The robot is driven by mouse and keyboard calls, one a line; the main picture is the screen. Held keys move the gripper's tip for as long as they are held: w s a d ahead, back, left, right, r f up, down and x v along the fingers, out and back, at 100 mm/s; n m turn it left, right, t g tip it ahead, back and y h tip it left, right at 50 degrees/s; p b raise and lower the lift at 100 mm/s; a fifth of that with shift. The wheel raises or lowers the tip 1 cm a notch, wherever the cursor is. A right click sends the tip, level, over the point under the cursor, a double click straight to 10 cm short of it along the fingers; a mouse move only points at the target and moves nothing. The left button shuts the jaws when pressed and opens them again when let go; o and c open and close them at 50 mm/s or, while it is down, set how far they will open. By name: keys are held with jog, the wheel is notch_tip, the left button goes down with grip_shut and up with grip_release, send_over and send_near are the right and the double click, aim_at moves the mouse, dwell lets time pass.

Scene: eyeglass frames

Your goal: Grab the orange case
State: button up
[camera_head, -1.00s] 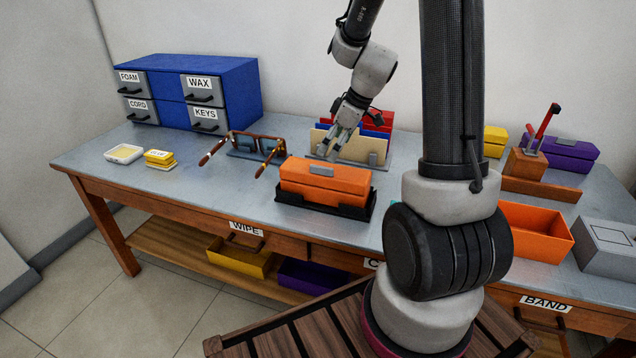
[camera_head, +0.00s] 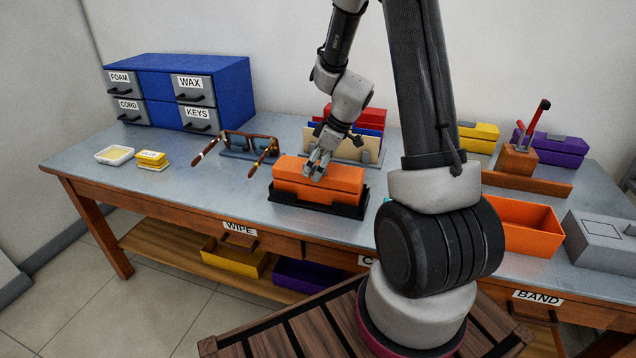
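The orange case (camera_head: 345,187) is a closed, long box with a grey tab on its lid. It lies in a black holder (camera_head: 352,211) at the front middle of the table. My gripper (camera_head: 315,172) points down at the case's lid, over the middle where the tab is. Its two fingers look apart, with a small gap between them. The fingers and the arm hide the tab, and I cannot tell whether the fingertips touch the lid. The case sits level in its holder.
Brown eyeglasses (camera_head: 248,143) on a stand are to the left of the case. Upright coloured folders (camera_head: 366,146) stand behind it. An open orange bin (camera_head: 530,226) and a grey box (camera_head: 603,243) are to the right. The table (camera_head: 215,190) is bare at the front left.

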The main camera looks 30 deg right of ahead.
jog(key=c, duration=1.1)
jog(key=shift+r, duration=0.1)
notch_tip(320, 180, up, 10)
jog(key=shift+f, duration=0.1)
